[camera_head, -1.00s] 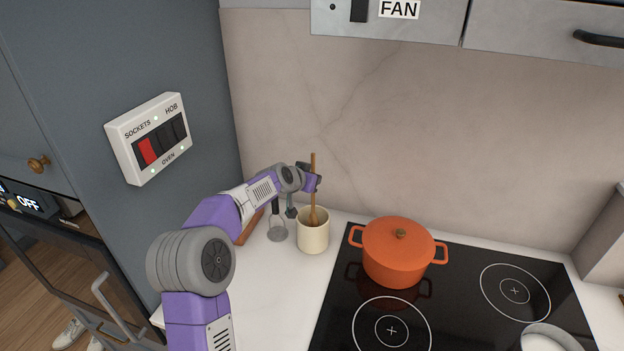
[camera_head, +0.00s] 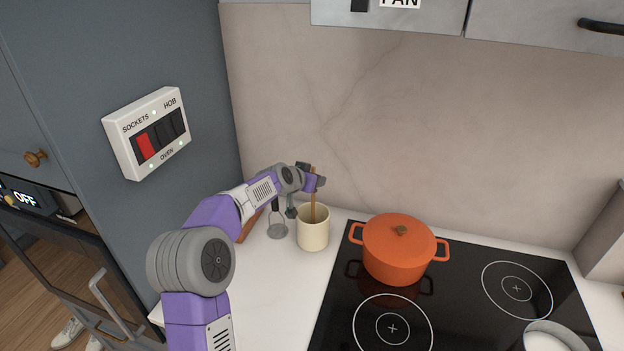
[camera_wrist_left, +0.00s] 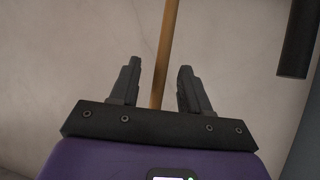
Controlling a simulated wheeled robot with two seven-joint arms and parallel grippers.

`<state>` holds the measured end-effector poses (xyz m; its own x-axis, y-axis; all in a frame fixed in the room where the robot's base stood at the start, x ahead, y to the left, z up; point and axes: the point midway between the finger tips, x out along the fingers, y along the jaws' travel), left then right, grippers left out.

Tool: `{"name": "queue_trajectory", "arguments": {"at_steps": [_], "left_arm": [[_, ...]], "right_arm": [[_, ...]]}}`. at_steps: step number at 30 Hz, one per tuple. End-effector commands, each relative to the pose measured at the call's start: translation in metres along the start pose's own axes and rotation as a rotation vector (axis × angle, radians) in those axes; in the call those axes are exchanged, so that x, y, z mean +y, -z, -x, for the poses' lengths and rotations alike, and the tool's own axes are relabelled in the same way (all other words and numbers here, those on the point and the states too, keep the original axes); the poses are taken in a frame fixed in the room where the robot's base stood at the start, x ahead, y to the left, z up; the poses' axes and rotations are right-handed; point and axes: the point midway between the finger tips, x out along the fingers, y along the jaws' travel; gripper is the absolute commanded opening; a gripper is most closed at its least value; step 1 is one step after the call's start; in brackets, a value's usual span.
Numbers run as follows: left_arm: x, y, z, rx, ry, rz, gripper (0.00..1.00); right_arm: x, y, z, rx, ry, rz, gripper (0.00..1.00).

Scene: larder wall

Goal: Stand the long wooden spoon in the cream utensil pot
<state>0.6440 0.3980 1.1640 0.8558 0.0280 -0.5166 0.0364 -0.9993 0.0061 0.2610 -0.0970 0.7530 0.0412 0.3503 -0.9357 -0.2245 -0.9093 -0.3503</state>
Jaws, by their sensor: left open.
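The long wooden spoon (camera_head: 313,207) stands nearly upright in the cream utensil pot (camera_head: 313,235), with its lower end hidden inside. The pot stands upright on the white worktop, left of the hob. My left gripper (camera_head: 316,182) is above the pot at the spoon's upper handle. In the left wrist view the jaws (camera_wrist_left: 159,72) are open, and the handle (camera_wrist_left: 169,45) passes between them with a gap on each side. My right gripper is not in view.
An orange lidded pot (camera_head: 393,252) stands on the black hob (camera_head: 459,290) right of the utensil pot. Utensils, including a metal one (camera_head: 277,229), are left of it. The stone wall (camera_head: 400,120) is close behind. The worktop in front is clear.

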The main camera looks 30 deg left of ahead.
Motion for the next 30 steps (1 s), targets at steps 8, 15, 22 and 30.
{"name": "queue_trajectory", "arguments": {"at_steps": [8,15,22,30], "left_arm": [[-0.001,0.0,0.028,0.002,0.002,0.0,0.47],[-0.001,0.0,0.063,0.002,0.001,0.0,0.47],[0.0,0.0,0.075,0.0,0.001,0.0,0.47],[0.0,0.0,0.076,0.0,0.0,0.0,0.47]], "right_arm": [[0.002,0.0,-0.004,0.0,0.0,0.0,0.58],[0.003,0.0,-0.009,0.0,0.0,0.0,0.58],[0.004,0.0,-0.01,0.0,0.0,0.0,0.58],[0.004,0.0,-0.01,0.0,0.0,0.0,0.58]]}}
